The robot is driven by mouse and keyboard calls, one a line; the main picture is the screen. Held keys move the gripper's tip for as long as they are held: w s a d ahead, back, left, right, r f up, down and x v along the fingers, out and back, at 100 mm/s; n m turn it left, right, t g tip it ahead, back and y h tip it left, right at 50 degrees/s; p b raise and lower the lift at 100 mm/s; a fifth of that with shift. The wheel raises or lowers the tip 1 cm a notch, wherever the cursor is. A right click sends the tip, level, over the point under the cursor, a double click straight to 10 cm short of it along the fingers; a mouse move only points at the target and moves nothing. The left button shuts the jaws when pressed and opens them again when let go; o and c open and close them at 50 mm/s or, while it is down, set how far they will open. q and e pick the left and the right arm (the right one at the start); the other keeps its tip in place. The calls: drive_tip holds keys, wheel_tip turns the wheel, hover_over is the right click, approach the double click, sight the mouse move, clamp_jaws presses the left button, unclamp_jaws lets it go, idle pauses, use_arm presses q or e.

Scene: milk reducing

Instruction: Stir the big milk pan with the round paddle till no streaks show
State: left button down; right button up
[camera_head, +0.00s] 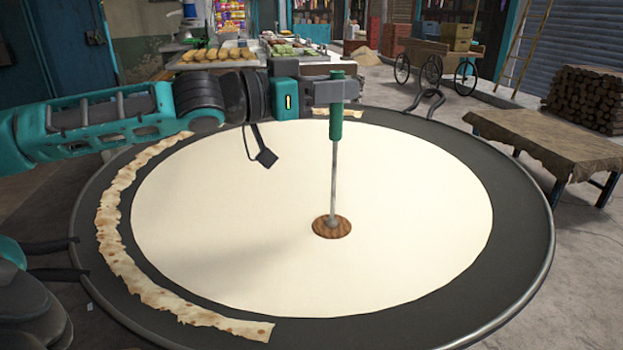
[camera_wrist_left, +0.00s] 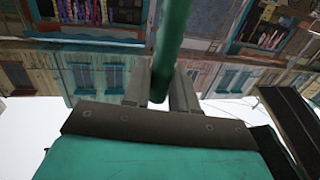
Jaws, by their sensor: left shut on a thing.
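The big milk pan (camera_head: 520,220) is a wide, shallow dark pan filling the middle of the head view. Its milk (camera_head: 230,225) is an even cream colour, with a faint shadow at the left and no clear streaks. My left gripper (camera_head: 337,90) is over the pan, shut on the green handle of the round paddle (camera_head: 334,180). The paddle stands upright, its brown round disc (camera_head: 332,227) at the milk's surface right of centre. In the left wrist view the green handle (camera_wrist_left: 172,45) passes between the two fingers (camera_wrist_left: 161,90). My right gripper is not in view.
A tan crust strip (camera_head: 125,245) lies along the pan's left inner rim, with a small piece (camera_head: 340,114) at the back. A cloth-covered bench (camera_head: 560,135) stands to the right. A counter with food trays (camera_head: 250,60) is behind the pan.

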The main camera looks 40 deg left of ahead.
sight(335, 72)
use_arm(q)
wheel_tip(335, 72, up, 3)
drive_tip(key=shift+f+p, duration=0.2)
drive_tip(key=shift+p, duration=0.8)
drive_tip(key=shift+r+p, duration=1.35)
wheel_tip(335, 72, up, 3)
drive_tip(key=p, duration=0.3)
drive_tip(key=shift+r, duration=0.1)
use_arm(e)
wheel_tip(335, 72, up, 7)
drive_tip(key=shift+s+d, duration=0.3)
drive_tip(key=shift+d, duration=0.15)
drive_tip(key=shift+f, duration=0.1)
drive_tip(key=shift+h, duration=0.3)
use_arm(q)
drive_tip(key=shift+r, duration=1.7)
